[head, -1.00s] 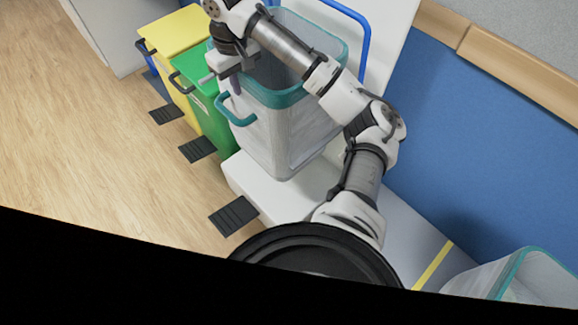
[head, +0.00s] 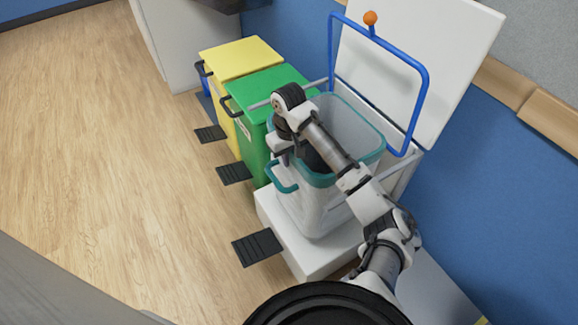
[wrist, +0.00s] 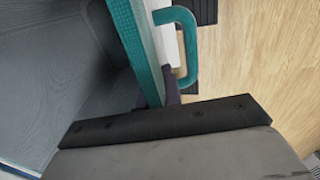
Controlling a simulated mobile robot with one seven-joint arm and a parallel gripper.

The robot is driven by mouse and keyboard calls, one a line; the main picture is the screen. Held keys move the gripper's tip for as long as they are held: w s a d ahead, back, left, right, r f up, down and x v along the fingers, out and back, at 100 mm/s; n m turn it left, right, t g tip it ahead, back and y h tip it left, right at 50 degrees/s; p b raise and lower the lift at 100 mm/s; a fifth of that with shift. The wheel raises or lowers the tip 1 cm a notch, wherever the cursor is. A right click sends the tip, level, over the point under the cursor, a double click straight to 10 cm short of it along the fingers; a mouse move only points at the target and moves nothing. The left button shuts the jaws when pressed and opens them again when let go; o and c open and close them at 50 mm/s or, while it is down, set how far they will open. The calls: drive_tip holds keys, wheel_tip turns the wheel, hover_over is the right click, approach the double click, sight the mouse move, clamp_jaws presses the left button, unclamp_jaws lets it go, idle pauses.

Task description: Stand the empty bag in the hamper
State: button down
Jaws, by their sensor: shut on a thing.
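The empty bag (head: 372,158) is a pale, see-through, box-shaped bag with a teal rim and teal side handle. It stands upright over the white base of the hamper (head: 304,266), inside its frame; I cannot tell whether its bottom touches. The hamper's white lid is raised behind it. My gripper (head: 277,160) is at the bag's left rim, beside the handle. In the wrist view, my gripper (wrist: 156,92) is shut on the teal rim (wrist: 133,45), one finger inside and one outside. The bag's interior looks empty. My arm hides part of the bag's opening.
A green-lidded bin (head: 268,84) and a yellow-lidded bin (head: 240,55) stand close behind to the left. Black pedals (head: 256,247) stick out at floor level. A blue hoop (head: 424,100) rises behind the bag. The wooden floor (head: 110,150) at left is clear.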

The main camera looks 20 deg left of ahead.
drive_tip(key=shift+f, duration=1.95)
drive_tip(key=c, duration=1.6)
unclamp_jaws()
